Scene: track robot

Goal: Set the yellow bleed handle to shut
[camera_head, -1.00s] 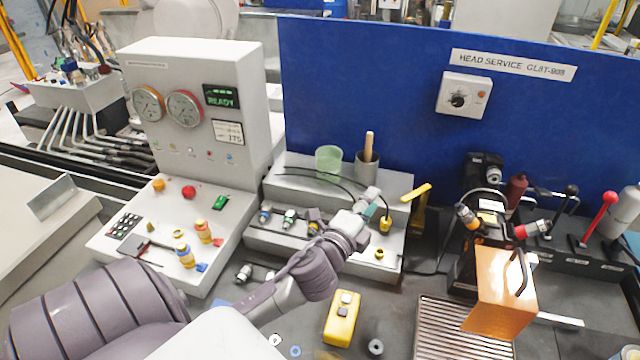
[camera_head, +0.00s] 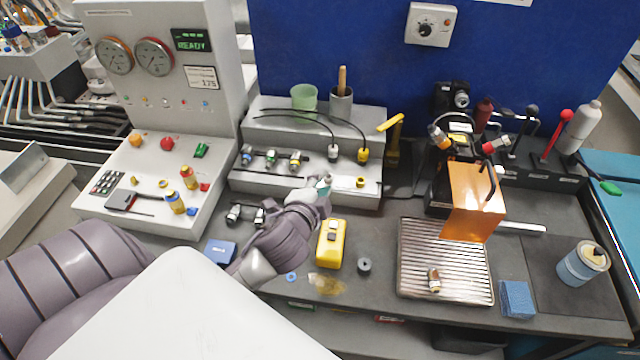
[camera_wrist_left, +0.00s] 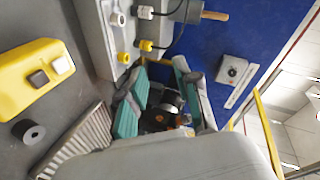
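The yellow bleed handle (camera_head: 390,122) shows in the head view as a slanted yellow lever on top of a yellow upright body (camera_head: 393,148), just right of the grey stepped block. Its upper end points to the right. My left gripper (camera_head: 322,185) is in front of the block, to the left of the handle and nearer to me, apart from it. In the left wrist view my left gripper (camera_wrist_left: 158,92) has its teal-tipped fingers spread, with nothing seen held. I cannot make out the handle clearly there. My right gripper is in neither view.
The stepped block (camera_head: 275,180) carries cables and connectors. A yellow two-button box (camera_head: 331,243) stands nearer the bench front. An orange guard (camera_head: 472,200) and a slatted tray (camera_head: 405,270) lie to the right. A blue panel (camera_head: 310,40) closes the back.

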